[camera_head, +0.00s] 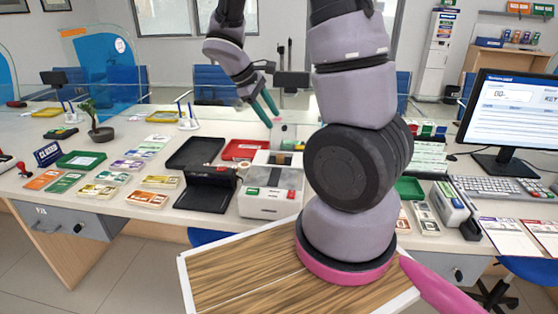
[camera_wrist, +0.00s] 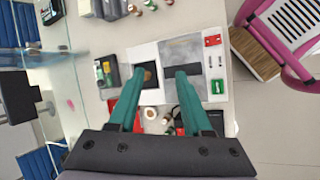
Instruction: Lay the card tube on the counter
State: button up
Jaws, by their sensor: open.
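My gripper (camera_head: 272,120) has teal fingers and hangs above the back of the counter, pointing down. In the wrist view my gripper (camera_wrist: 160,70) is open, with its fingers apart over a white and grey machine (camera_wrist: 182,50). A small brown round-ended piece (camera_wrist: 149,76) shows in the machine's dark opening, by the left fingertip; it may be the card tube, but I cannot tell. Nothing is clearly held between the fingers. The counter (camera_head: 130,135) is white. In the head view my arm hides part of it.
The white machine (camera_head: 270,190) stands at the front middle, beside a black device (camera_head: 207,187). A black tray (camera_head: 194,152) and red tray (camera_head: 244,149) lie behind. Note bundles cover the left. A monitor (camera_head: 515,108) and keyboard (camera_head: 500,189) stand right. Glass screens edge the back.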

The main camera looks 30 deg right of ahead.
jog(key=w+d+f+n+h, duration=0.1)
jog(key=w+f+n+h, duration=0.4)
jog(key=f, duration=0.4)
jog(key=n+t+h, duration=0.1)
jog(key=n+t, duration=0.4)
jog(key=n, duration=0.5)
send_near(280, 156)
jog(key=shift+w+a+f, duration=0.1)
jog(key=shift+a+f, duration=0.05)
jog(key=shift+f, duration=0.05)
jog(key=shift+h, duration=0.3)
jog(key=x, duration=0.5)
jog(key=shift+f, duration=0.1)
jog(key=shift+x, duration=2.75)
grip_shut()
